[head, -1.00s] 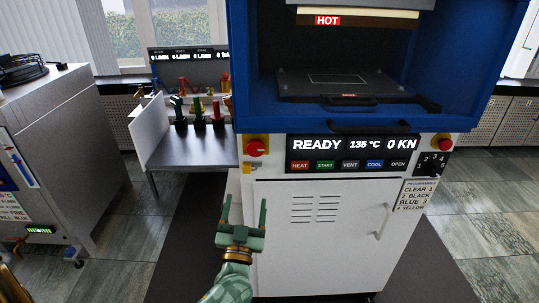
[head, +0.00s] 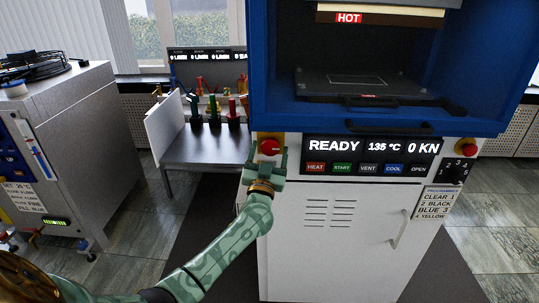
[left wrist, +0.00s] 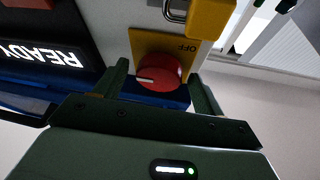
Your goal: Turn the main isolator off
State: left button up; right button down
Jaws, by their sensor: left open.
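The main isolator appears to be the round red knob (head: 269,146) on a yellow plate at the left end of the press's front panel. In the left wrist view the knob (left wrist: 160,70) has a white mark pointing left in the picture, and the yellow plate (left wrist: 148,42) carries an upside-down OFF label. The mark does not point at OFF. My left gripper (head: 269,157) is open in front of the knob. In the left wrist view its fingers stand on both sides of the knob; contact cannot be told. My right gripper is not in view.
A yellow block with a metal loop (left wrist: 210,15) is close beside the plate. The display panel (head: 371,154) has several buttons right of the knob. Another red knob (head: 466,145) is at the panel's right end. A side table (head: 208,151) stands left of the press.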

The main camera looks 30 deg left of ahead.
pick_arm(q)
jog(key=c, duration=1)
jog(key=shift+o, duration=0.2)
jog(key=shift+d+n, duration=0.1)
jog(key=shift+n, duration=0.3)
jog(key=n+y, duration=0.1)
jog(key=n, duration=0.2)
jog(key=n+g+y+p, duration=0.1)
jog(key=n+y, duration=0.1)
jog(key=n, duration=0.1)
jog(key=shift+w+d+n+g, duration=0.1)
jog(key=shift+d+n+g, duration=0.05)
jog(key=shift+n+g, duration=0.15)
jog(key=n+g+y, duration=0.1)
jog(key=n, duration=0.2)
jog(key=n+g+y+p, duration=0.1)
jog(key=n, duration=0.2)
jog(key=shift+d+n+g+y, duration=0.15)
jog(key=shift+n+g+y, duration=0.15)
jog(key=shift+g+y, duration=0.1)
jog(key=n+g, duration=0.1)
jog(key=n, duration=0.2)
jog(key=n+g+y+p, duration=0.1)
jog(key=n, duration=0.1)
jog(key=shift+w+d+r+n+g, duration=0.1)
jog(key=shift+r+n+g, duration=0.05)
jog(key=shift+n+g, duration=0.2)
jog(key=shift+n+g+p, duration=0.85)
jog(key=shift+n+g, duration=0.1)
jog(key=shift+n, duration=1.4)
